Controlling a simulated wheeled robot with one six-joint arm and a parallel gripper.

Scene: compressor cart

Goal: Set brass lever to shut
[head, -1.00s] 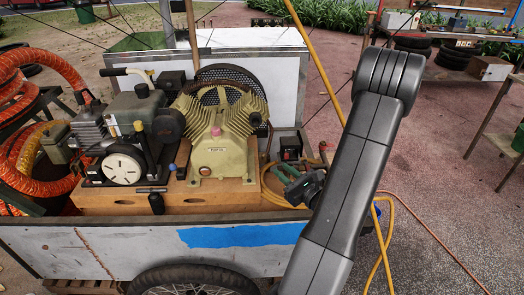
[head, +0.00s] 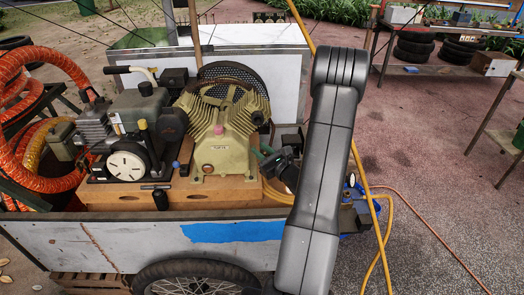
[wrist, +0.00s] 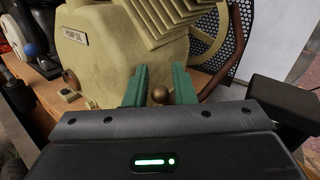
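A round brass-coloured knob (wrist: 160,95) shows between my fingertips in the wrist view, in front of the cream pump. It may be the end of the brass lever; its shaft and the lever's angle are hidden. My gripper (wrist: 160,88) has its green fingers apart, one on each side of the knob, with a visible gap. In the head view my gripper (head: 262,158) is at the right side of the cream pump (head: 222,140), partly hidden by my own arm. The knob cannot be made out there.
The pump stands on a wooden base (head: 110,198) in the cart (head: 130,240). A black-and-white engine (head: 125,165) is to its left. A yellow hose (head: 385,235) hangs at the cart's right. A blue knob (wrist: 32,50) shows at upper left in the wrist view.

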